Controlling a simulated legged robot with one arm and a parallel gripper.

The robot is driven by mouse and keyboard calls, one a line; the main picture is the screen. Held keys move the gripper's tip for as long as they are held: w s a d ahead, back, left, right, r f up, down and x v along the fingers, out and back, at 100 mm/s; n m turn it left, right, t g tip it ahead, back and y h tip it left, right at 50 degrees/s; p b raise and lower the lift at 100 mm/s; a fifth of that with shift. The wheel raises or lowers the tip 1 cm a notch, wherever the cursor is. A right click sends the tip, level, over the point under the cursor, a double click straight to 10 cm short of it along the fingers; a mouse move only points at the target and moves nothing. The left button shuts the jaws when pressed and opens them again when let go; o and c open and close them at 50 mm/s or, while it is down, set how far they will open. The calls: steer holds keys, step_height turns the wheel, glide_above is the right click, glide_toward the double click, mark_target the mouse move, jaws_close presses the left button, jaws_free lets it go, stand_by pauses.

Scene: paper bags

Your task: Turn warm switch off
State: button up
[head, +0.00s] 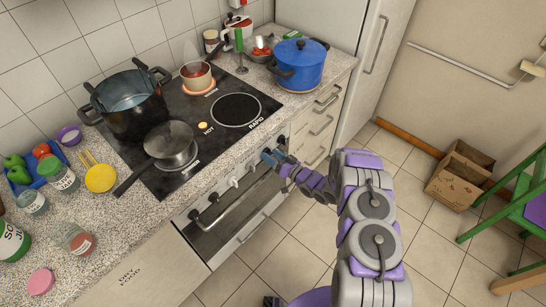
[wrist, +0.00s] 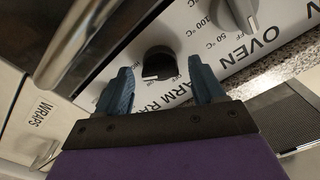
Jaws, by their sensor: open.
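The warm switch is a black knob (wrist: 160,62) on the light oven panel in the wrist view. Lettering reading partly "ARM RA" shows beside it, cut off by my gripper. My gripper (wrist: 162,74) has two blue fingers, open, one on each side of the knob. I cannot tell whether either finger touches it. In the head view my gripper (head: 271,157) is at the right end of the stove's front panel, and the knob behind it is hidden.
A grey oven knob (wrist: 241,12) is near the right finger. An oven handle bar (wrist: 88,38) runs close on the left. Above, the cooktop (head: 215,140) holds a large black pot (head: 150,112) and smaller pans. A cardboard box (head: 462,172) and green chair (head: 510,205) stand at right; floor between is clear.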

steer(key=c, duration=1.1)
steer(key=shift+o, duration=0.2)
